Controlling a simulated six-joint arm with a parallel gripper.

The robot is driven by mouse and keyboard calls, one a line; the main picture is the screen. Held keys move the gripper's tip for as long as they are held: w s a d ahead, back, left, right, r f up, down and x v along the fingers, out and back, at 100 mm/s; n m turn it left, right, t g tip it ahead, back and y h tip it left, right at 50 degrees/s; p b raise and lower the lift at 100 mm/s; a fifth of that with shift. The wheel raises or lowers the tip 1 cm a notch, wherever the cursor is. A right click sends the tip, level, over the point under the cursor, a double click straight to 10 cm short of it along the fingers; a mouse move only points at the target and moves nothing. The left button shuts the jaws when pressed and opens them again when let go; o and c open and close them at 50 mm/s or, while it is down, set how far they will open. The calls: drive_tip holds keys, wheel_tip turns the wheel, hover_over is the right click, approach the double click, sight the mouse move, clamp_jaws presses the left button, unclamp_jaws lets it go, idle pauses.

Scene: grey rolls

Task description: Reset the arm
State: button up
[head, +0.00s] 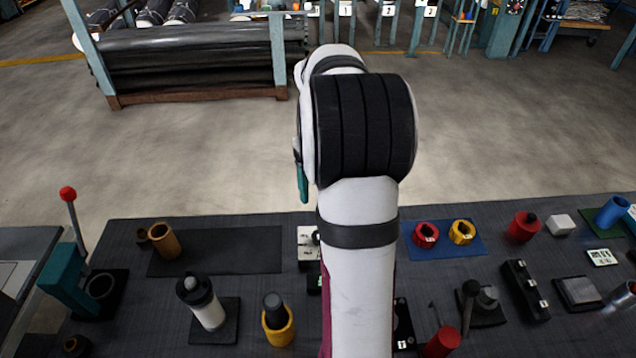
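My arm rises from the bottom middle of the head view, white with dark bands and a large black ribbed joint at its top. My gripper cannot be made out; the arm's own links fill that part of the picture. A small teal piece shows at the left edge of the arm's upper joint, and I cannot tell what it belongs to. The arm stands above the dark workbench (130,290) and hides a strip of its middle.
Left: a teal press with red-knobbed lever (68,194), tan cup (164,240), white-black cylinder (203,303) and yellow cup (278,322). Right: red ring (425,235) and yellow ring (462,232) on a blue mat, red cylinder (523,227), blue cup (612,211). Open floor lies beyond.

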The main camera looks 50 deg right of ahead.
drive_tip(key=s+a+r+m, duration=0.1)
drive_tip(key=a+r, duration=0.1)
drive_tip(key=a, duration=0.6)
drive_tip(key=s+a+r, duration=0.1)
drive_tip(key=a+r, duration=0.1)
drive_tip(key=a, duration=0.6)
drive_tip(key=s+a+f+m+y, duration=0.1)
drive_tip(key=s+a+f+m, duration=0.1)
drive_tip(key=s+a, duration=1.3)
drive_tip(key=shift+a+f+y, duration=0.35)
drive_tip(key=shift+a+y, duration=0.05)
